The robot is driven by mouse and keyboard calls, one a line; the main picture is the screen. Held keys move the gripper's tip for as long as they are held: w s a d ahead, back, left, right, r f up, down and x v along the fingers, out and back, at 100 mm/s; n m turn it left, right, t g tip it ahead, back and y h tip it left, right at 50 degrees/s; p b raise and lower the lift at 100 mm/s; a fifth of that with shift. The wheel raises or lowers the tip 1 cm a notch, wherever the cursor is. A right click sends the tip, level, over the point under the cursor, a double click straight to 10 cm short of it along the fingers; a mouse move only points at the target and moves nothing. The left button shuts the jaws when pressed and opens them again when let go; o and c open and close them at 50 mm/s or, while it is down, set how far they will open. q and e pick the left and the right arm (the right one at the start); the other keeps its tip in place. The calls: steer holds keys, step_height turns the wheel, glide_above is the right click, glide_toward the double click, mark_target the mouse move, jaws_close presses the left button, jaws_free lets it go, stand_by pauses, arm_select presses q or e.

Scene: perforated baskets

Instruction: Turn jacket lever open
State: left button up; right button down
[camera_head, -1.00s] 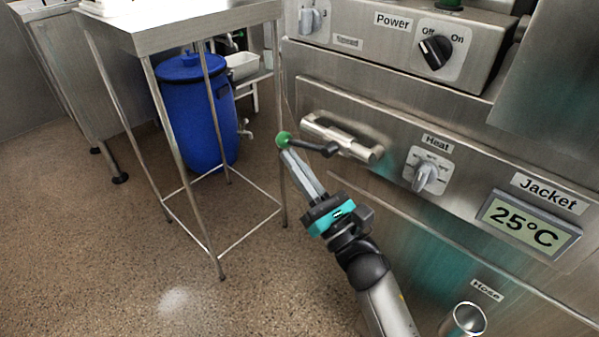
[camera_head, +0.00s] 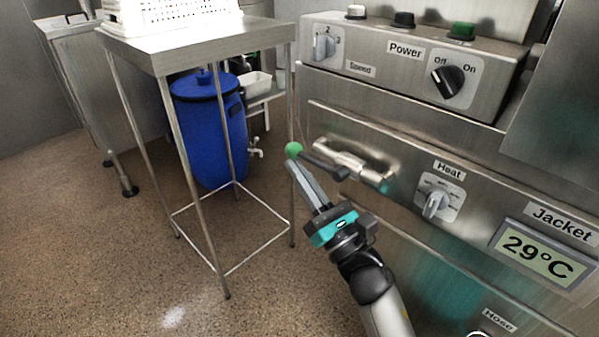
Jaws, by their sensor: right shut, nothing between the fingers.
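The lever (camera_head: 325,166) is a dark rod with a green ball knob (camera_head: 294,150) on its left end. It sticks out to the left in front of a short steel pipe (camera_head: 354,163) on the machine front. My right gripper (camera_head: 294,168) is shut and empty. Its fingertips are just below the green knob, at or very near it; I cannot tell whether they touch. The jacket display (camera_head: 540,253) at the right reads 29°C. My left gripper is out of view.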

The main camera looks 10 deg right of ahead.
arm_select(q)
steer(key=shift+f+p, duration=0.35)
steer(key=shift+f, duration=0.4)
arm_select(e)
steer(key=v, duration=1.5)
steer(key=shift+f, duration=0.2)
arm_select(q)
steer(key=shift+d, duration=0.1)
arm_select(e)
steer(key=shift+s, duration=0.15)
